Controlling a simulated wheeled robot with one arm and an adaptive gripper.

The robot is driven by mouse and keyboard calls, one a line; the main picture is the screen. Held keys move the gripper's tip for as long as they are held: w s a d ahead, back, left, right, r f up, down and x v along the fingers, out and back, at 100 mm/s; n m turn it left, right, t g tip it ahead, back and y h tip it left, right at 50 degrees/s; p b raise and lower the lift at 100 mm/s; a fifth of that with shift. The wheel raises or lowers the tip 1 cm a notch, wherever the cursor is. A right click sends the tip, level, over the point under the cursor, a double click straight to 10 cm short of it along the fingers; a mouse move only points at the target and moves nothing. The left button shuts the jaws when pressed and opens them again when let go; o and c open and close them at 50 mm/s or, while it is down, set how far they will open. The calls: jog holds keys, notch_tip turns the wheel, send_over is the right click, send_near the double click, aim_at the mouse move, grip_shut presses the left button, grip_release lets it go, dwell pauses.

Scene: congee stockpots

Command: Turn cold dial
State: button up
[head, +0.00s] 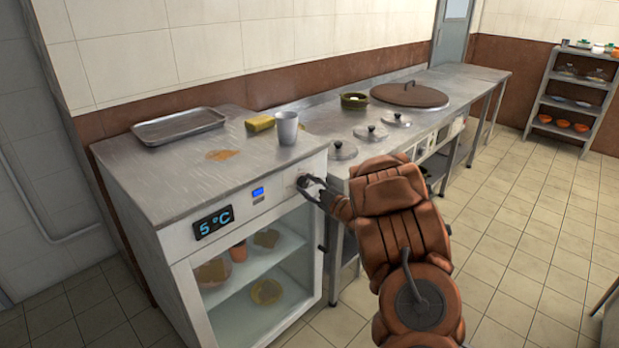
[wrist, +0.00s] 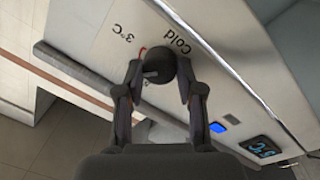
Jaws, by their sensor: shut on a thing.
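The cold dial (wrist: 158,65) is a dark round knob on the fridge's front panel, with "Cold" and "3°C" printed beside it in the wrist view. My gripper (wrist: 160,82) has its two fingers on either side of the dial and is shut on it. In the head view my gripper (head: 311,185) reaches the right end of the panel, and the dial there is mostly hidden behind the fingers. The display (head: 213,222) on the fridge (head: 180,262) reads 5°C; a small blue screen (head: 258,194) sits right of it.
A metal tray (head: 178,127), a yellow sponge-like block (head: 260,123) and a grey cup (head: 286,128) stand on the fridge top. The fridge's glass door shows food inside. A steel counter (head: 325,121) with lids and a large brown-lidded pot (head: 410,96) adjoins at right. Tiled floor (head: 520,260) is open at right.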

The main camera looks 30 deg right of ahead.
jog(key=m+p, duration=0.6)
jog(key=shift+r+m+g, duration=0.25)
jog(key=shift+m+g, duration=0.05)
jog(key=shift+m, duration=0.1)
jog(key=shift+f+m+h+p, duration=0.2)
jog(key=shift+m+h+p, duration=0.1)
jog(key=shift+m+p, duration=1.45)
jog(key=o, duration=1.2)
jog(key=shift+c, duration=0.2)
jog(key=s+d, duration=0.1)
jog(key=s, duration=1.1)
jog(key=shift+d, duration=0.35)
jog(key=shift+w, duration=0.15)
